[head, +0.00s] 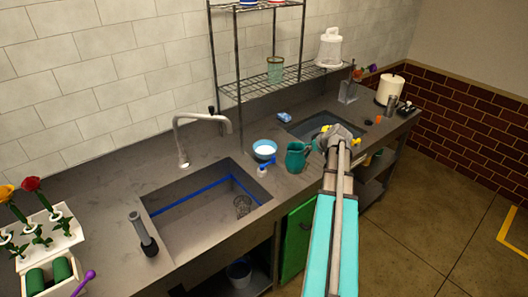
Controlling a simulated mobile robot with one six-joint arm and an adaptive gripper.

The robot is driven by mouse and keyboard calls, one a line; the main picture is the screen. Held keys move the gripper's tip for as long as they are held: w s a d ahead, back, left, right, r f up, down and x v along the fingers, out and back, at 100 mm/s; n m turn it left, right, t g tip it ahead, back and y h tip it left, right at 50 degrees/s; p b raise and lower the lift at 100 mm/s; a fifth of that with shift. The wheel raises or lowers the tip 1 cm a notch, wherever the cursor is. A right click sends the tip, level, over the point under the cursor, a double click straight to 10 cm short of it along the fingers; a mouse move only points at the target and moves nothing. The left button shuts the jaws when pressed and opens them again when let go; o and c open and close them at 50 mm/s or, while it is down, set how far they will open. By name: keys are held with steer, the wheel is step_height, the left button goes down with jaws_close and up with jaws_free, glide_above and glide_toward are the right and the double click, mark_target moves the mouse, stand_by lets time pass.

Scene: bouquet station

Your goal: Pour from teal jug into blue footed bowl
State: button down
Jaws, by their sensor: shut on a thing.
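The teal jug (295,160) stands upright at the front of the counter, between the two sinks. My gripper (322,142) reaches in from the right and is shut on the jug at its handle side; the fingertips are small here and partly hidden by my arm. I cannot tell whether the jug's base touches the counter. The blue footed bowl (264,146) is to the left of the jug and a little behind it, apart from it. The bowl's inside looks white, and its foot is hard to see. The jug's contents are not visible.
A white bottle with a blue top (263,170) stands just in front of the bowl. The large sink (200,200) opens to the left, with a faucet (182,145) behind. A wire shelf (290,75) rises behind. A blue item (284,117) lies behind the jug.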

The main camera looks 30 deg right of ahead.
steer(key=w+d+f+m+h+b, duration=0.1)
steer(key=w+d+f+m+b, duration=0.1)
steer(key=d, duration=0.1)
steer(key=w+d+f+m+g+h+b, duration=0.1)
steer(key=w+d+f+m+h+b, duration=0.1)
steer(key=w+d, duration=0.1)
steer(key=w+d+f+m+h+b, duration=0.2)
steer(key=w+d+f+m, duration=0.1)
steer(key=d, duration=0.1)
steer(key=shift+w+g+b, duration=0.2)
steer(key=shift+g+b, duration=0.1)
steer(key=shift+w+d+f+m+h+b, duration=0.4)
steer(key=shift+w+d+m+h, duration=0.1)
steer(key=shift+w, duration=0.15)
steer(key=shift+r, duration=0.15)
steer(key=w+a+r+n+g+h+p, duration=0.1)
steer(key=w+a+r+n+g+h, duration=0.3)
steer(key=w+a+r+h, duration=0.1)
steer(key=shift+a+r+n+h, duration=0.3)
steer(key=shift+a+r+h, duration=0.25)
steer(key=shift+r+h, duration=0.25)
steer(key=shift+w+a+h, duration=0.1)
steer(key=shift+a+h, duration=0.1)
steer(key=shift+h, duration=0.1)
steer(key=shift+w+a+r+n+g+h+b, duration=0.4)
steer(key=shift+n+g+h+b, duration=0.15)
steer(key=shift+n, duration=0.15)
